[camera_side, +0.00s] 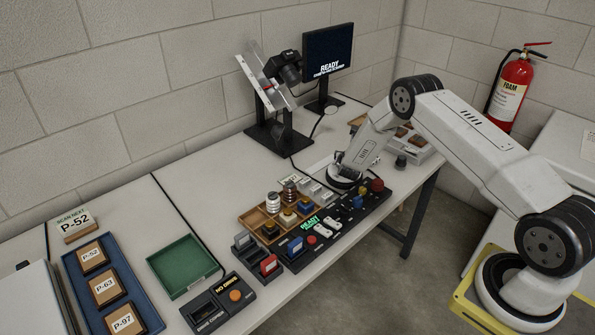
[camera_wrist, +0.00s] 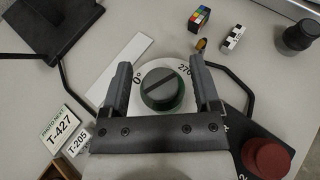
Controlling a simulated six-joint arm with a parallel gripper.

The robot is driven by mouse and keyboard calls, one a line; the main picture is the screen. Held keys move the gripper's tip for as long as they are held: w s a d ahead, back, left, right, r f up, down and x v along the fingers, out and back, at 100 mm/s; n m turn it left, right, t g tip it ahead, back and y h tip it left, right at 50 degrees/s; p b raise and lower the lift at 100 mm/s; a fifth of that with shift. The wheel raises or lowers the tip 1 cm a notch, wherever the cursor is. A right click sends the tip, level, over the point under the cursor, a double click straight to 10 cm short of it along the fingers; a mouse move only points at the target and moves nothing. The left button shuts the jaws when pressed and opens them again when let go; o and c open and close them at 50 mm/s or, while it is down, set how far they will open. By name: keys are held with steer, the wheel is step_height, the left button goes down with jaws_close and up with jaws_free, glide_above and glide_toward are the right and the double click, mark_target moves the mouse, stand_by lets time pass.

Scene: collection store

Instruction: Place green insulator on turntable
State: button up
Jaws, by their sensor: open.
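A round dark-green piece, which looks like the green insulator (camera_wrist: 162,89), stands in the wrist view on the white turntable (camera_wrist: 186,67) with its degree marks. Its top shows a straight dark bar or groove. My gripper (camera_wrist: 160,64) is open, one finger on each side of the green piece, with a visible gap on both sides. How low the fingers are is hard to tell. In the side view my gripper reaches down over the turntable (camera_side: 343,184) and hides the green piece.
A wooden tray (camera_side: 250,222) with white and brown insulators and a black control panel (camera_side: 345,218) stand in front of the turntable. A camera stand (camera_side: 275,138) and a monitor (camera_side: 328,52) are behind. A red knob (camera_wrist: 267,158) is close on the right. The green tray (camera_side: 183,266) is empty.

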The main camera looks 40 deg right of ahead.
steer(key=shift+r, duration=0.2)
steer(key=shift+s+a+r, duration=0.2)
steer(key=shift+s+a, duration=0.1)
steer(key=shift+a, duration=0.1)
steer(key=v, duration=1.1)
steer(key=shift+s+d+r, duration=0.1)
stand_by(0.4)
